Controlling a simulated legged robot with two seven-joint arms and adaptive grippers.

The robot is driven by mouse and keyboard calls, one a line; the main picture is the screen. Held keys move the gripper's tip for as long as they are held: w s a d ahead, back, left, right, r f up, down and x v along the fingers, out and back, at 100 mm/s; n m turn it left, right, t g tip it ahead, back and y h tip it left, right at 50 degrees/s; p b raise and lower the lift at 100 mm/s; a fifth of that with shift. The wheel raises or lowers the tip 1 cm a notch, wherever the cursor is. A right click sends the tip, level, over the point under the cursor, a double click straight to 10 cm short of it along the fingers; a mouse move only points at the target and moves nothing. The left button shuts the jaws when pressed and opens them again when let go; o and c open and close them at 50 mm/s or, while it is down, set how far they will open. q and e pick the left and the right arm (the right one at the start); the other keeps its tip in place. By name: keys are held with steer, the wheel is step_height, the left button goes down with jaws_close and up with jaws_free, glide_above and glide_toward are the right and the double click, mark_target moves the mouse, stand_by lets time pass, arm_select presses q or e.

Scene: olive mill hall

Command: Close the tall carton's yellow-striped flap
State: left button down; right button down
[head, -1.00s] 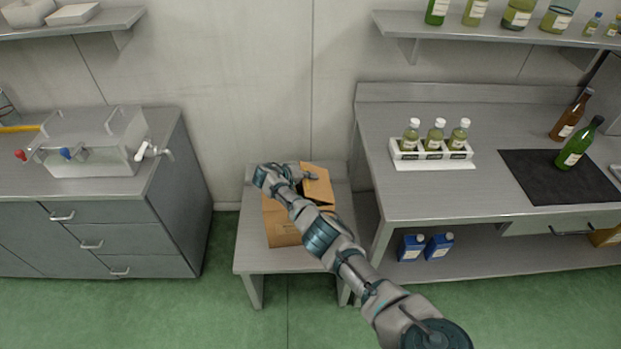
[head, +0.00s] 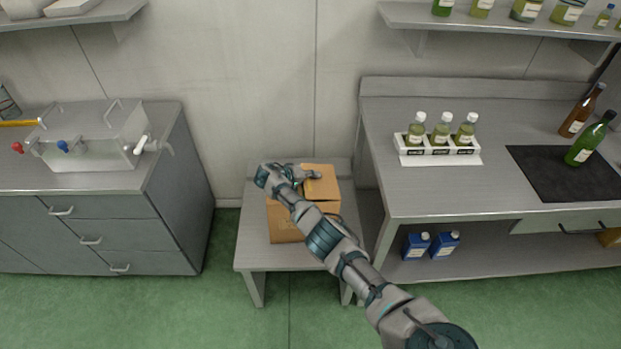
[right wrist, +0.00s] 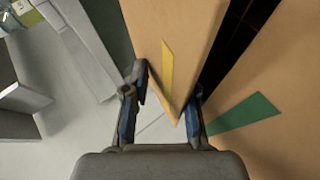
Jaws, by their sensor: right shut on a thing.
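The tall carton (head: 286,226) is brown cardboard and stands upright on a small grey table. Its yellow-striped flap (right wrist: 168,50) lies between the fingers of my right gripper (right wrist: 166,88), which is shut on it near its edge. In the head view the flap (head: 322,186) looks nearly level over the carton's top, and my right gripper (head: 314,175) is at its upper edge. A cardboard panel with a green stripe (right wrist: 245,114) shows at right in the right wrist view, with a dark gap beside the yellow-striped flap. My forearm hides part of the carton.
The small table (head: 262,257) has bare room around the carton. A grey cabinet with a clear tank (head: 93,140) stands at left. At right, a workbench (head: 440,200) holds a rack of bottles (head: 440,152) and a dark mat (head: 555,178). Blue containers (head: 430,245) stand beneath.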

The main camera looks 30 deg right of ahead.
steer(key=shift+s+d+f, duration=0.1)
steer(key=shift+s+f, duration=0.1)
steer(key=shift+f, duration=0.4)
steer(key=c, duration=1.4)
jaws_free()
steer(key=shift+o, duration=0.2)
steer(key=shift+w+d+f, duration=0.1)
steer(key=shift+f, duration=0.05)
steer(key=shift+w+r, duration=0.15)
steer(key=shift+r, duration=0.55)
step_height(320, 180, up, 9)
steer(key=shift+w+f, duration=0.1)
steer(key=shift+f, duration=0.05)
steer(key=shift+a+r, duration=0.3)
steer(key=shift+a, duration=0.1)
